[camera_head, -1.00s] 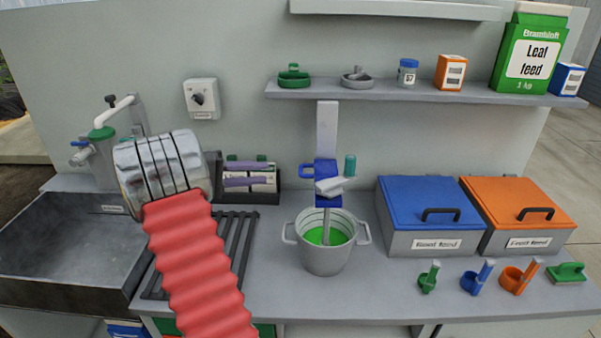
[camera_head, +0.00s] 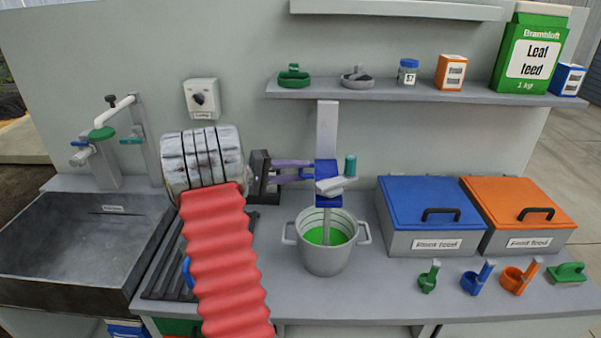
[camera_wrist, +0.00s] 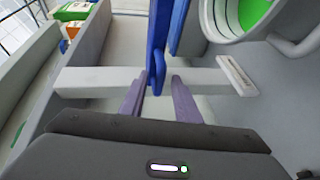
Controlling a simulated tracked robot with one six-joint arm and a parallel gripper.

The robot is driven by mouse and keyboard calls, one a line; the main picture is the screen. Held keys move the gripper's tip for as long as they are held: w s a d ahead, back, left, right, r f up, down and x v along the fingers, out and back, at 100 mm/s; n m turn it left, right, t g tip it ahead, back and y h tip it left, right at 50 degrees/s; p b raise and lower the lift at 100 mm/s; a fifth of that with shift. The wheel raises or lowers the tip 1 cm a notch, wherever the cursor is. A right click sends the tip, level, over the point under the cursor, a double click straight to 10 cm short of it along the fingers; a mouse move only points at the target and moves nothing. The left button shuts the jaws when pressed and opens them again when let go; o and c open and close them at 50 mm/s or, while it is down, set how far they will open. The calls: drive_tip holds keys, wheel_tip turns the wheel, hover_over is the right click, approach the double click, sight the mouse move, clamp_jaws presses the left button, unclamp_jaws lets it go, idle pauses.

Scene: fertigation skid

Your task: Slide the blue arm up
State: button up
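The blue arm (camera_head: 326,200) is a blue bracket on a grey upright post (camera_head: 327,130). A stirring rod hangs below it into a grey pot (camera_head: 327,258) of green liquid. My gripper (camera_head: 309,171) is at the left side of the blue arm, its purple fingers reaching right toward it. In the wrist view, a blue loop handle (camera_wrist: 157,72) on the arm lies between the tips of my open gripper (camera_wrist: 157,85), with gaps visible beside it. In the head view, the fingers partly hide the handle.
A shelf (camera_head: 420,95) with several small items runs above. A blue-lidded bin (camera_head: 425,200) and an orange-lidded bin (camera_head: 520,205) stand right of the pot. A sink (camera_head: 80,240) is at the left. The post above the blue arm is clear up to the shelf's height.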

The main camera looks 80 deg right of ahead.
drive_tip(key=shift+s+d+f, duration=0.1)
drive_tip(key=shift+s+d, duration=0.2)
drive_tip(key=shift+s, duration=0.15)
drive_tip(key=shift+c, duration=0.5)
clamp_jaws()
drive_tip(key=shift+a+f, duration=0.1)
